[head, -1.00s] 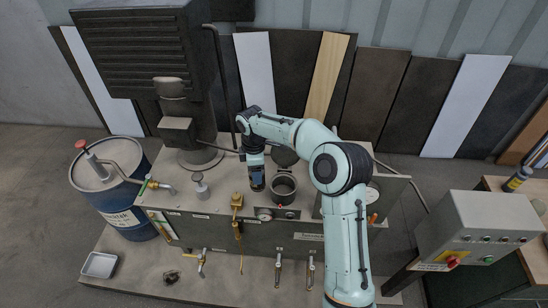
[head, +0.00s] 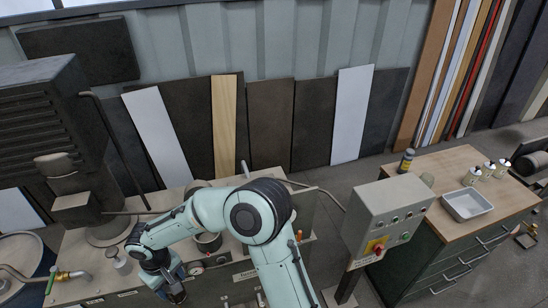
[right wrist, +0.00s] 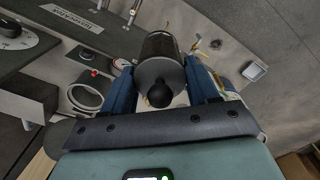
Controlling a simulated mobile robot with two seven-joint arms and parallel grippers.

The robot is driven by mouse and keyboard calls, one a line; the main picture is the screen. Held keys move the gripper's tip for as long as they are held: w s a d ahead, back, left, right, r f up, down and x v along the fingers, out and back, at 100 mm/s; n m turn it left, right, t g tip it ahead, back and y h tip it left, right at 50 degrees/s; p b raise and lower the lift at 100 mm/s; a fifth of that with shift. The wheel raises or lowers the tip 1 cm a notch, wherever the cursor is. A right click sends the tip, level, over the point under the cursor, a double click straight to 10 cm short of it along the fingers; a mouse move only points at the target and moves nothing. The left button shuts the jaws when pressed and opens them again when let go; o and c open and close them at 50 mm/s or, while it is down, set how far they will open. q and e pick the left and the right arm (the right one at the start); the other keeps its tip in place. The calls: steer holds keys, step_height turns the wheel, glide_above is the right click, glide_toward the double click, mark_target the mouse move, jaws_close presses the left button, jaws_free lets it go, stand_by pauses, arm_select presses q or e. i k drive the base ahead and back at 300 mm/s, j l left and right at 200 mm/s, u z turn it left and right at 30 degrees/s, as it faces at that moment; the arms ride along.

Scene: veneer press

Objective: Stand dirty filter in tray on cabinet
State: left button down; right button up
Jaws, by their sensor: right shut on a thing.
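In the head view the gripper is at the bottom left, over the front of the machine, and the filter is mostly hidden by the hand. A pale, empty rectangular tray (head: 468,205) lies on the wooden top of the cabinet (head: 425,180) at the right, far from the gripper. My left gripper is out of view.
An open round housing (head: 208,243) is in the machine top beside my arm. A grey control box (head: 385,222) stands between machine and cabinet. Several bottles (head: 472,176) stand behind the tray and a dark one (head: 406,161) at the cabinet's back left.

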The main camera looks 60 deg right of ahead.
mark_target(464, 208)
steer(key=k+l, duration=0.15)
steer(key=k, duration=0.25)
steer(key=k+l, duration=0.15)
steer(key=k, duration=0.25)
steer(key=k+l, duration=0.25)
steer(key=k+l+z, duration=0.1)
steer(key=l, duration=0.4)
steer(key=k+l, duration=0.55)
steer(key=l, duration=0.2)
steer(key=k+l, duration=0.1)
steer(key=l, duration=0.2)
steer(key=k+l+z, duration=0.1)
steer(key=k+l, duration=0.15)
steer(key=l, duration=1.2)
steer(key=l+z, duration=0.1)
steer(key=l, duration=0.5)
